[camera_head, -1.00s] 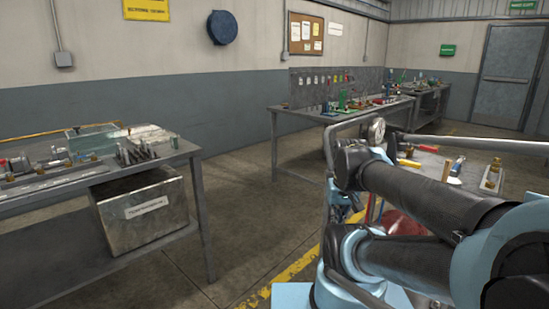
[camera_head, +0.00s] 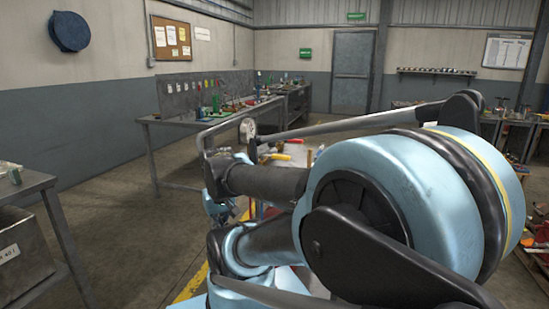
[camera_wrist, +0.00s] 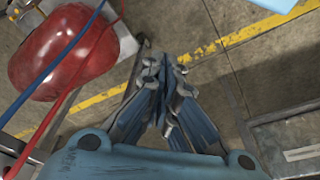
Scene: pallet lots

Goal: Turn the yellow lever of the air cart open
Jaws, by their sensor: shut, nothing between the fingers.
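The air cart shows in the head view as a grey bent bar (camera_head: 212,133) with a round white gauge (camera_head: 248,129), mostly hidden behind my arm. In the wrist view its red tank (camera_wrist: 62,50) is at the upper left, with a blue hose (camera_wrist: 58,62) and a red hose across it. A small yellow piece (camera_head: 281,157) shows just past my arm in the head view; I cannot tell whether it is the lever. My gripper (camera_wrist: 163,66) is shut and empty, pointing down over the floor to the right of the tank.
A workbench with tools (camera_head: 212,118) stands along the back wall. Another table (camera_head: 25,183) with a grey box (camera_head: 22,245) under it is at the left; a box edge also shows at the lower right of the wrist view.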

